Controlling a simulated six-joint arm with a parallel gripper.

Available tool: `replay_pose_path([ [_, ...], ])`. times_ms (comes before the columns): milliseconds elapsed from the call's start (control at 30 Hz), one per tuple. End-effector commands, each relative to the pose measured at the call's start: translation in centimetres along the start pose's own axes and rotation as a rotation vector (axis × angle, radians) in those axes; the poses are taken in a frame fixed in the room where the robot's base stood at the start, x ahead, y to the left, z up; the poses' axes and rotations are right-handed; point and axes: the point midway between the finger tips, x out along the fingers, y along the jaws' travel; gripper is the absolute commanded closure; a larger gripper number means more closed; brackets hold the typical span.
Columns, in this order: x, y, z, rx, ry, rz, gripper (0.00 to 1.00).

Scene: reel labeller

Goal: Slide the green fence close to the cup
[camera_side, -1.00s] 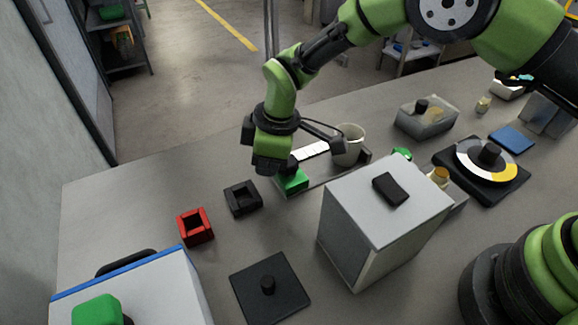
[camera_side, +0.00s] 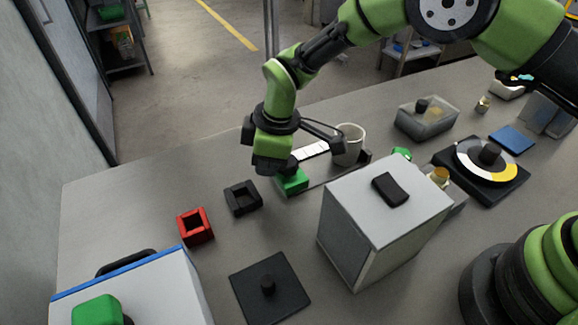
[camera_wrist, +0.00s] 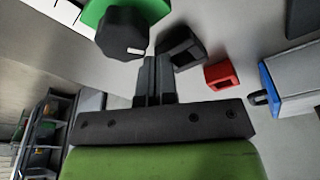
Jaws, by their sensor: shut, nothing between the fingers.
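The green fence (camera_side: 293,184) is a green block at the near left end of a dark rail with a white scale strip (camera_side: 312,150). A black knob (camera_wrist: 122,33) sits on the fence, which shows green in the wrist view (camera_wrist: 155,10). The pale cup (camera_side: 349,146) stands farther right along the rail, apart from the fence. My gripper (camera_wrist: 154,64) is shut and empty, its fingertips beside the knob. In the side view my wrist is just above and behind the fence and hides the fingertips. I cannot tell whether they touch it.
A black square holder (camera_side: 243,198) and a red one (camera_side: 195,226) stand left of the fence. A white box with a black handle (camera_side: 390,189) stands to the right.

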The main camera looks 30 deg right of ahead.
Motion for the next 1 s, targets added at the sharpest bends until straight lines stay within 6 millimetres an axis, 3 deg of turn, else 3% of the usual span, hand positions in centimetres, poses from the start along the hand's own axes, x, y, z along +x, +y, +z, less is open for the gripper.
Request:
replay_pose_path([
  [1000, 0.18, 0.01, 0.01, 0.000, 0.001, 0.000, 1.00],
])
